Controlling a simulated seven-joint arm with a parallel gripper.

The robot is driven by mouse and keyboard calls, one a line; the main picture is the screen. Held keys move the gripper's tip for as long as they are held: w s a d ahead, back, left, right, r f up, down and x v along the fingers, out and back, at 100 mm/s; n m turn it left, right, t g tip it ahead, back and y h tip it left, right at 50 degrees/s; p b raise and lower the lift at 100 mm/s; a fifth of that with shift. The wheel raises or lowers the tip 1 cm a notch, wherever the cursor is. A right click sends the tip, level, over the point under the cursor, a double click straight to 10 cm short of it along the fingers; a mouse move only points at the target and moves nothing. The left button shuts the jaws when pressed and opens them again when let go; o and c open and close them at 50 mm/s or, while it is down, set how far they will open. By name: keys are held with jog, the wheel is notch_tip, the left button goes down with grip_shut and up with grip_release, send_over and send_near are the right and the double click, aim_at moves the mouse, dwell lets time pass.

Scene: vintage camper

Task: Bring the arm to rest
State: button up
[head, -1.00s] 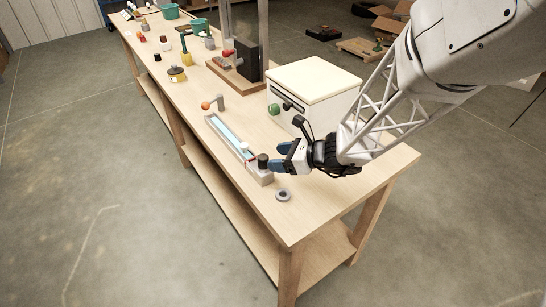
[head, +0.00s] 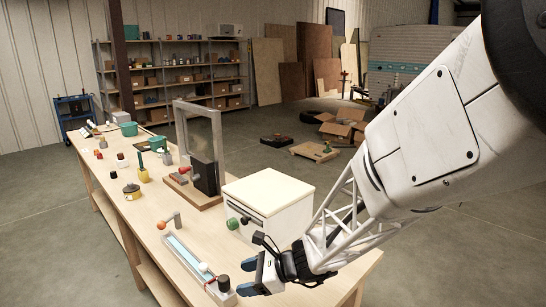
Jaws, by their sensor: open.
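My gripper (head: 258,275) is near the front end of the long wooden workbench (head: 143,222) in the head view. Its blue-tipped fingers are apart and I see nothing held between them. My white arm (head: 425,140) reaches in from the right. The fingers are just right of the black knob (head: 223,283) at the near end of a light-blue slide fixture (head: 187,256); I cannot tell whether they touch it.
A white box (head: 272,196) with a green knob stands close behind my gripper. Shelves (head: 180,75) and open cartons (head: 343,124) stand on the floor behind.

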jog(key=s+d+r+n+h, duration=0.4)
jog(key=s+d+n, duration=0.1)
jog(key=s+d, duration=0.2)
jog(key=s+d+r+n+h, duration=0.4)
jog(key=s+d+r+n, duration=0.1)
jog(key=d, duration=0.4)
jog(key=s+d+r+n+t+h, duration=0.1)
jog(key=s+d+r+n+h, duration=0.3)
jog(key=s+d+n, duration=0.3)
jog(key=shift+s+d+r+h, duration=0.25)
jog(key=shift+s+d+h, duration=0.15)
jog(key=shift+s+d, duration=0.8)
jog(key=shift+a, duration=0.1)
